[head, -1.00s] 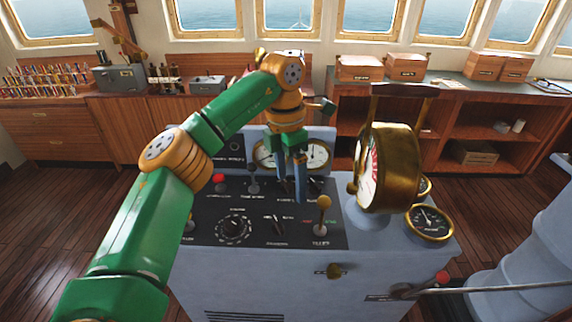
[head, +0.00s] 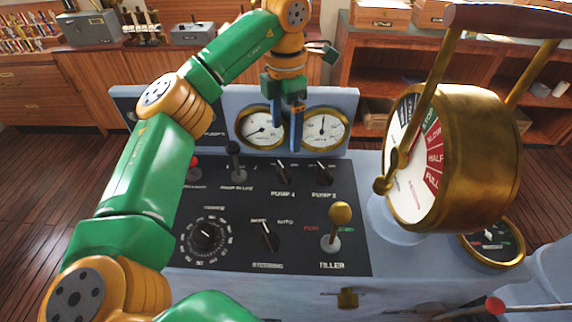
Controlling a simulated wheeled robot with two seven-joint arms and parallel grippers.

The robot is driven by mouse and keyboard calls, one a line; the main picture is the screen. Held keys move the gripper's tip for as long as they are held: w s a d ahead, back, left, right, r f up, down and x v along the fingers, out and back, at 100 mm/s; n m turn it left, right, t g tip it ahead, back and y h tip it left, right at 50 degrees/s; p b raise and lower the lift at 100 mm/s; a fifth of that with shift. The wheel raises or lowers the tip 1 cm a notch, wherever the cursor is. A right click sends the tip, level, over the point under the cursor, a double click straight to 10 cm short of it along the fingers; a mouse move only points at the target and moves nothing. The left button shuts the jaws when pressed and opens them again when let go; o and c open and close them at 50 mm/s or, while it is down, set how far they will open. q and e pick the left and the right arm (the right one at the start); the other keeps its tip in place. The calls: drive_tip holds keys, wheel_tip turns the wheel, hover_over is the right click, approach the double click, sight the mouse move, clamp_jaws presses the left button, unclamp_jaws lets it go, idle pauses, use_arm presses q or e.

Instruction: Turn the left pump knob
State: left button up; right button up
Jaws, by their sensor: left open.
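The left pump knob (head: 283,176) is a small black pointer knob on the dark control panel (head: 200,262), with a pump label below it. A similar right pump knob (head: 324,171) sits beside it. My left gripper (head: 285,146) points down with its blue fingers apart and empty, just behind and above the left knob in the head view. It appears clear of the knob, though its exact height is hard to tell. The fingers partly cover the gap between the two gauges. My right gripper is out of view.
Two round gauges (head: 323,128) stand behind the knobs. A large brass telegraph (head: 465,160) rises at right.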

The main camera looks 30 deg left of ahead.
sight(285, 168)
use_arm(q)
wheel_tip(285, 168, down, 9)
drive_tip(key=shift+f, duration=0.95)
